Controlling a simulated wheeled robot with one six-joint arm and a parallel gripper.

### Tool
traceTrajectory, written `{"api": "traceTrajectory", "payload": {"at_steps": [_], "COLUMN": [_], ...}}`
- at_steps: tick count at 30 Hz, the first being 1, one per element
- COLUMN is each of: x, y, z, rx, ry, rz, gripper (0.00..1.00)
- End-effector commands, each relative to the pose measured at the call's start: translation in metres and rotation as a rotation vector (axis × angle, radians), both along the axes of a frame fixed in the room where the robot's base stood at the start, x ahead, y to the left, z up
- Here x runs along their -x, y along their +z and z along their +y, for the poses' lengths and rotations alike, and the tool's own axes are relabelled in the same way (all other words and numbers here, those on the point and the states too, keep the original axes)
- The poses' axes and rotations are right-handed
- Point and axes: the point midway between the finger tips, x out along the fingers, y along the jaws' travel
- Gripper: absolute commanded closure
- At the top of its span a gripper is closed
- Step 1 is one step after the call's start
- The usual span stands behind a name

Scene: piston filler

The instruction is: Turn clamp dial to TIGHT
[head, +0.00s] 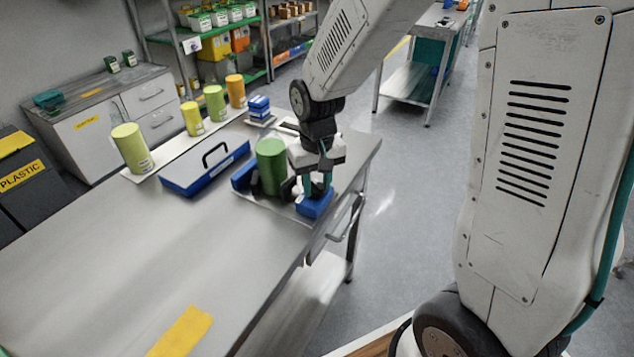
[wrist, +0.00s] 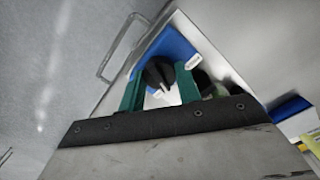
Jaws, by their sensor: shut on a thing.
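The clamp dial (wrist: 158,74) is a black round knob with a white pointer, set on a blue housing (wrist: 176,44) in the wrist view. My gripper (wrist: 158,84) has its two green fingers on either side of the dial and is shut on it. The white pointer shows toward the lower part of that view. A small white label (wrist: 193,62) sits right of the dial, too small to read. In the head view my gripper (head: 318,184) points down onto the blue housing (head: 314,206), and the dial is hidden there.
A green cylinder (head: 271,166) stands close left of my gripper. A blue case (head: 205,170) with a black handle lies farther left, before a row of yellow, green and orange cylinders. The near part of the table (head: 130,255) is clear apart from yellow tape.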

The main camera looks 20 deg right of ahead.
Motion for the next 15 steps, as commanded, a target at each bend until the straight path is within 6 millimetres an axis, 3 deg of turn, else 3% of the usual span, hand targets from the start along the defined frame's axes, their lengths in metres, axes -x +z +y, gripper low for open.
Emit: {"api": "traceTrajectory", "payload": {"at_steps": [15], "x": [-0.0008], "y": [0.0008], "z": [-0.0005], "rx": [-0.001], "ry": [-0.345], "rz": [-0.003], "gripper": [0.89]}}
